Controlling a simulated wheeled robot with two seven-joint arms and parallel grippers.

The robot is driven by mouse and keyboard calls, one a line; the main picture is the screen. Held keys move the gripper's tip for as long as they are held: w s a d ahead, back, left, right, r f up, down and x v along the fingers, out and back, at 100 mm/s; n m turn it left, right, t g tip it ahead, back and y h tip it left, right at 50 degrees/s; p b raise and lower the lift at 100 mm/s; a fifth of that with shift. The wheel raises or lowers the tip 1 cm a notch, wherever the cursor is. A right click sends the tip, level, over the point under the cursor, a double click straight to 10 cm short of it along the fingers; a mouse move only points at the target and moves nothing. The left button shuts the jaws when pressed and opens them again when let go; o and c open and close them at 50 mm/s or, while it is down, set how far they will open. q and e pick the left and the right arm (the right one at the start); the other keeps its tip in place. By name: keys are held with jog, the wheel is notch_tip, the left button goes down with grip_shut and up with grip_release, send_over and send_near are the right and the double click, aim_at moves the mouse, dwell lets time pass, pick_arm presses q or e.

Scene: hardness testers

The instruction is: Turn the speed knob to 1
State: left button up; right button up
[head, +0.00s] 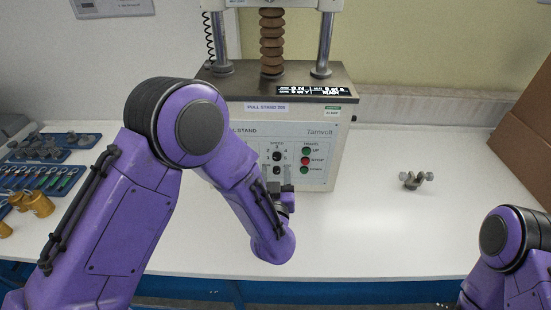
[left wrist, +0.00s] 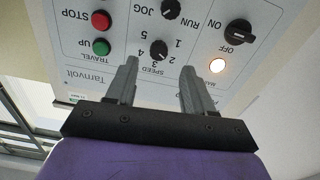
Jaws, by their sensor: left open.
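The speed knob (head: 277,156) is a small black dial on the white front panel of the pull stand (head: 318,128), with numbers around it. In the left wrist view, which shows the panel upside down, the speed knob (left wrist: 159,50) lies between the lines of my two fingers. I cannot tell surely which number its pointer faces. My left gripper (head: 277,172) is open in front of the panel, just below the knob; its fingers (left wrist: 160,62) also show in the wrist view. No clear contact with the knob shows. My right gripper is out of view.
Beside the speed knob are the JOG/RUN knob (left wrist: 170,9), the ON/OFF switch (left wrist: 239,32), and the red stop button (left wrist: 101,20) and green up button (left wrist: 101,47). A metal clamp (head: 416,180) lies on the right. Blue trays (head: 62,148) stand on the left.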

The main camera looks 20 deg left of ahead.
aim_at(277, 159)
pick_arm(q)
jog(key=x, duration=0.5)
jog(key=shift+d+f+p, duration=0.2)
jog(key=shift+d+p, duration=0.05)
jog(key=shift+p, duration=0.15)
jog(key=shift+a, duration=0.1)
jog(key=shift+r, duration=0.1)
grip_shut()
